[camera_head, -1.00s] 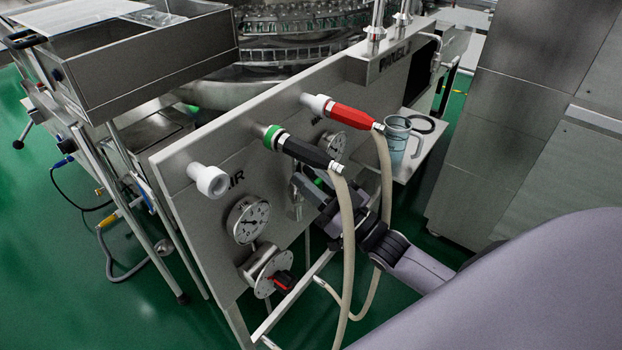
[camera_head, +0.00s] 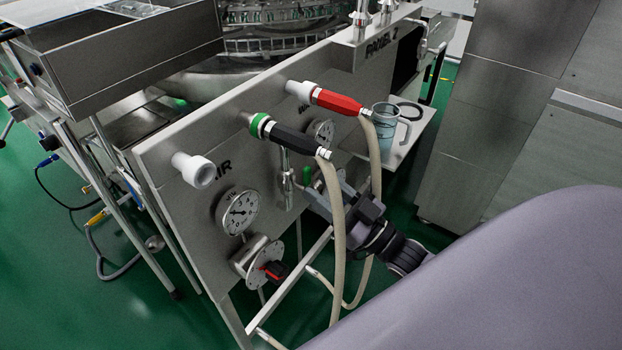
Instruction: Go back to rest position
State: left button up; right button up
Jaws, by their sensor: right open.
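My right gripper (camera_head: 316,190) is open, low in front of the steel panel (camera_head: 160,150), to the right of a small metal valve (camera_head: 287,178). It is partly hidden behind the beige hose of the black connector, and I see nothing between its fingers. The black connector with a green ring (camera_head: 290,138) is on a panel port, and the red connector (camera_head: 338,102) is on a white port farther right. A third white port (camera_head: 194,170) at the left is bare. My left gripper is not in view.
Two beige hoses (camera_head: 337,245) hang close to my right gripper. A pressure gauge (camera_head: 237,212) and a red-handled valve (camera_head: 272,270) sit lower left. A clear jug (camera_head: 386,130) stands on a side shelf. A steel cabinet (camera_head: 490,120) is at right; green floor lies between.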

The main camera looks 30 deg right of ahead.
jog(key=shift+s+d+f, duration=0.1)
jog(key=shift+s+d, duration=0.1)
jog(key=shift+s, duration=0.2)
jog(key=s+a+f+m+g+h+p, duration=0.2)
jog(key=s+a+f+g+h+p, duration=0.4)
jog(key=s+f+g, duration=0.4)
notch_tip(320, 180, down, 4)
jog(key=shift+s+a+r+h, duration=0.1)
jog(key=shift+s+a+h, duration=0.2)
jog(key=shift+s+a, duration=0.6)
jog(key=shift+s+d, duration=0.25)
jog(key=shift+d, duration=0.05)
